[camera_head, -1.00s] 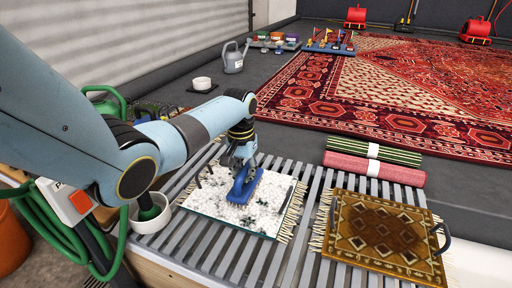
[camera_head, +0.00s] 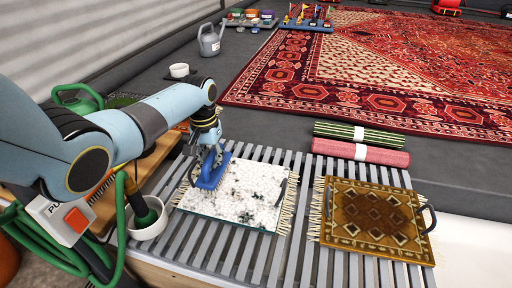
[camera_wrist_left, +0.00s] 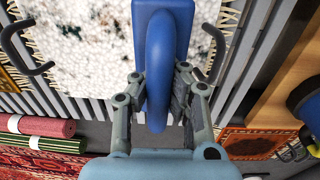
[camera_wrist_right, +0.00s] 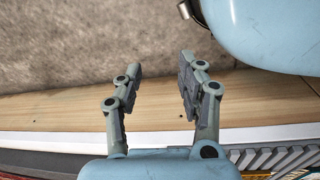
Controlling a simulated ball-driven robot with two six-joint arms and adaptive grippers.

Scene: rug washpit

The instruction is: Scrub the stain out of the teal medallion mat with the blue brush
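The mat (camera_head: 240,215) lies on the slatted rack, its top mostly covered in white foam with dark speckled patches. A thin teal line shows at its front edge, and cream fringe lines both ends. The stain cannot be told from the dark patches. My left gripper (camera_head: 209,160) is shut on the blue brush (camera_head: 213,176) over the mat's far left part. In the left wrist view the fingers are on either side of the brush's arched handle (camera_wrist_left: 158,65); the bristles are hidden. My right gripper (camera_wrist_right: 158,85) is open and empty above a wooden edge.
A brown patterned mat (camera_head: 375,222) with a dark handle lies to the right on the slatted rack (camera_head: 255,258). Rolled rugs (camera_head: 362,152) lie behind.

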